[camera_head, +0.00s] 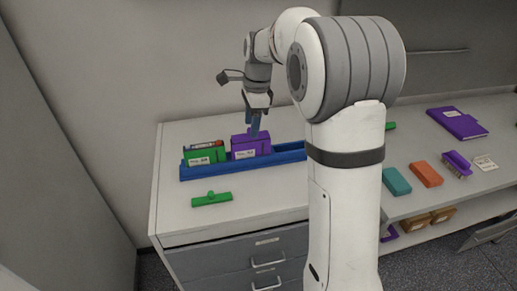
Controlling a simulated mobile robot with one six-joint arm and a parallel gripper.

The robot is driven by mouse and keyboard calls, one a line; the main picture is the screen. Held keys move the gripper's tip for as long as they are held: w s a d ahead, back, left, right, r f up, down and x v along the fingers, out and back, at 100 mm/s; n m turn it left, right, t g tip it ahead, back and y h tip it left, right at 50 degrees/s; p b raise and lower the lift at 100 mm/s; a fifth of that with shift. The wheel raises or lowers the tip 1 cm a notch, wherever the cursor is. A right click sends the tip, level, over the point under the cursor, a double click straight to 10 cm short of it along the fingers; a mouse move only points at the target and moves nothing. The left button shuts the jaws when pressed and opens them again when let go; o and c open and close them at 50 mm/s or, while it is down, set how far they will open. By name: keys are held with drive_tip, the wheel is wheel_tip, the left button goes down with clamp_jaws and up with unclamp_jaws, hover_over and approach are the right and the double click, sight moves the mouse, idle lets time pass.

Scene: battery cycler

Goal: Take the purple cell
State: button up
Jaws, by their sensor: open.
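A purple cell (262,146) with a white label stands upright in a long blue tray (215,171) on the counter. A green cell (203,156) with a white label stands to its left in the same tray. My gripper (254,124) points down at the top of the purple cell, with its jaws open. I cannot tell whether the fingers touch the cell or stand just above it or around its top. My arm hides the right part of the tray.
A green handled piece (211,199) lies on the counter in front of the tray. On the right are a teal box (396,181), an orange box (426,174), a purple object (457,163) and a purple folder (459,123). Drawers (262,264) are below the counter. A wall stands behind.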

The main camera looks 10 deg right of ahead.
sight(250, 142)
drive_tip(key=f, duration=0.2)
drive_tip(key=f+p, duration=0.1)
drive_tip(key=f, duration=0.5)
drive_tip(key=shift+w+a+p, duration=0.25)
drive_tip(key=shift+w+p, duration=0.05)
drive_tip(key=shift+p, duration=0.1)
drive_tip(key=shift+r, duration=0.1)
clamp_jaws()
